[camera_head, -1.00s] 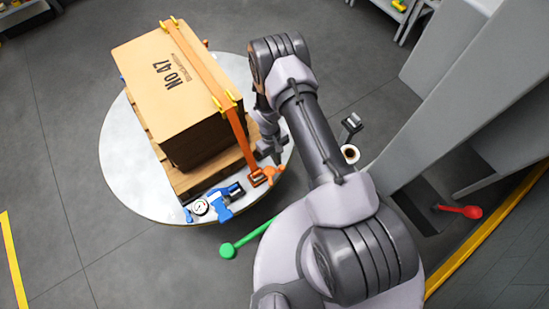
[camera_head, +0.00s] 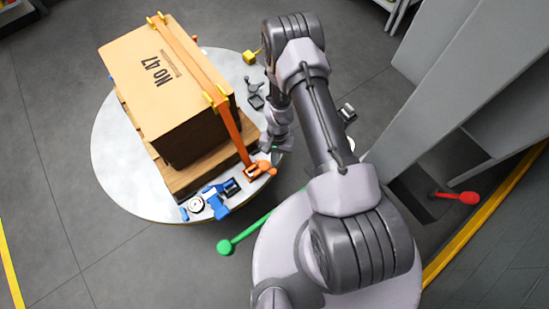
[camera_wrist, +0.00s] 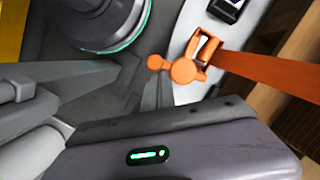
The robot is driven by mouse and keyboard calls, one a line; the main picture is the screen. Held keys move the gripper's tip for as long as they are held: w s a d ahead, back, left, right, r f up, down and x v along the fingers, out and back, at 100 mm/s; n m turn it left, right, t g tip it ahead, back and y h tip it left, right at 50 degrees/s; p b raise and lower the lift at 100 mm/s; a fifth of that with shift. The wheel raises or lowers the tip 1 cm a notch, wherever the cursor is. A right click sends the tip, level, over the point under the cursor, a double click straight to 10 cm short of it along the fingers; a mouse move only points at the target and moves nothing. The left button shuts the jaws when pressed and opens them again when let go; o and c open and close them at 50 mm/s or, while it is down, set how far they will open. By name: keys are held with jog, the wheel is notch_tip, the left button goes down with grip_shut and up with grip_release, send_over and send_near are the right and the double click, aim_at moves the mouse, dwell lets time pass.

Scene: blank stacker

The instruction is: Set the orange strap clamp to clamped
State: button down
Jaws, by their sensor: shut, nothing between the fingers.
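The orange strap clamp (camera_head: 260,170) sits at the table's near right edge, at the lower end of the orange strap (camera_head: 190,55) that runs over the box. In the wrist view its round-ended orange handle (camera_wrist: 183,70) sticks out from the buckle, away from the strap, toward the table edge. My gripper (camera_head: 272,149) is just above and to the right of the clamp. In the wrist view my gripper (camera_wrist: 143,75) is shut and empty, its tips close to the handle's end. Whether they touch it I cannot tell.
The cardboard box (camera_head: 150,75) stands on a wooden pallet (camera_head: 185,180) on the round table (camera_head: 115,190). A blue clamp tool (camera_head: 220,197) and a gauge (camera_head: 196,205) lie left of the clamp. A green-ended lever (camera_head: 226,246) juts out below. Grey panels stand at right.

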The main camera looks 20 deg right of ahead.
jog(key=shift+s+a+m, duration=0.1)
jog(key=shift+s+m, duration=0.15)
jog(key=shift+m, duration=0.05)
dwell(0.4)
dwell(0.3)
jog(key=p+v, duration=0.6)
jog(key=v, duration=0.4)
jog(key=shift+s, duration=0.15)
